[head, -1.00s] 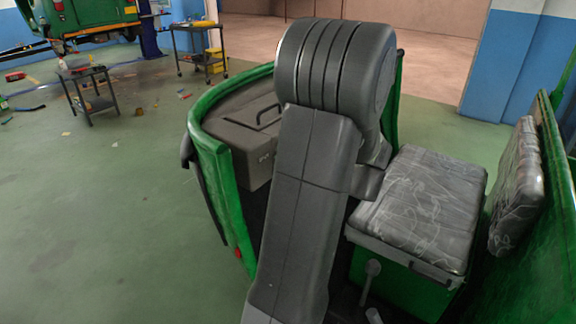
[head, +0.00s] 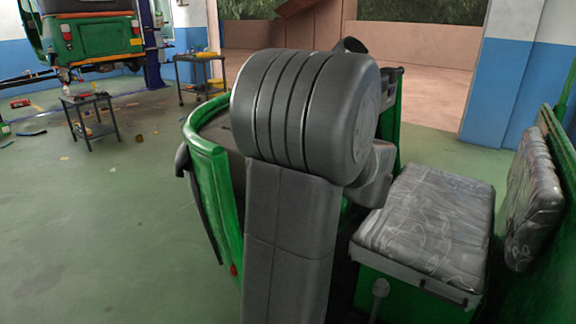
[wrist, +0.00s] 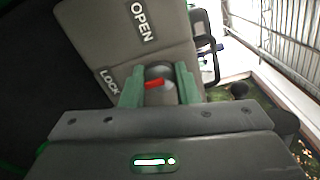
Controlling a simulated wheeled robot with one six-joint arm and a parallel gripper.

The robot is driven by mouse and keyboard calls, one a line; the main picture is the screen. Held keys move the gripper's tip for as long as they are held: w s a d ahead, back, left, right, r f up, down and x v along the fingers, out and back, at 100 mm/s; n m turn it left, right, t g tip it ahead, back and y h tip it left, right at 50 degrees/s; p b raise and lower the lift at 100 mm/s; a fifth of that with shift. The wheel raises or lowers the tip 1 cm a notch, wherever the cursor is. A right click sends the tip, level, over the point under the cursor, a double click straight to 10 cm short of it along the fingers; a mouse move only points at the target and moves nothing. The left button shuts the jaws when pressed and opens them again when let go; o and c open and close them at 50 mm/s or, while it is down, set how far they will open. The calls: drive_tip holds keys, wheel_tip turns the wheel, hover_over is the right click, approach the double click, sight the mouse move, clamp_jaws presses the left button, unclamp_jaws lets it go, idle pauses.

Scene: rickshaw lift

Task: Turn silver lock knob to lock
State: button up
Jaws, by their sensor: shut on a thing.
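In the wrist view the silver lock knob (wrist: 160,72) sits on a grey panel with a red mark (wrist: 154,83) on it or just in front of it. The panel carries an OPEN label (wrist: 140,20) above and a LOCK label (wrist: 109,80) to the left. My gripper (wrist: 158,88) has its two green fingers on either side of the knob, shut on it. The fingers hide part of the knob. In the head view my arm blocks the gripper and the knob.
A green rickshaw body (head: 212,185) surrounds my arm, with a grey padded seat (head: 428,215) at right. A small cart (head: 88,100) and another green vehicle (head: 95,38) stand at the back left. The floor at left is mostly clear.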

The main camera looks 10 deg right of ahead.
idle(0.3)
drive_tip(key=o, duration=1)
drive_tip(key=shift+s+d, duration=0.1)
drive_tip(key=shift+d, duration=0.05)
drive_tip(key=p+v, duration=0.1)
drive_tip(key=v, duration=1.2)
drive_tip(key=shift+s+d, duration=0.15)
drive_tip(key=shift+s, duration=0.1)
drive_tip(key=shift+w, duration=0.1)
drive_tip(key=b+x, duration=0.1)
drive_tip(key=x, duration=1.2)
drive_tip(key=shift+w+a, duration=0.25)
drive_tip(key=shift+a, duration=0.05)
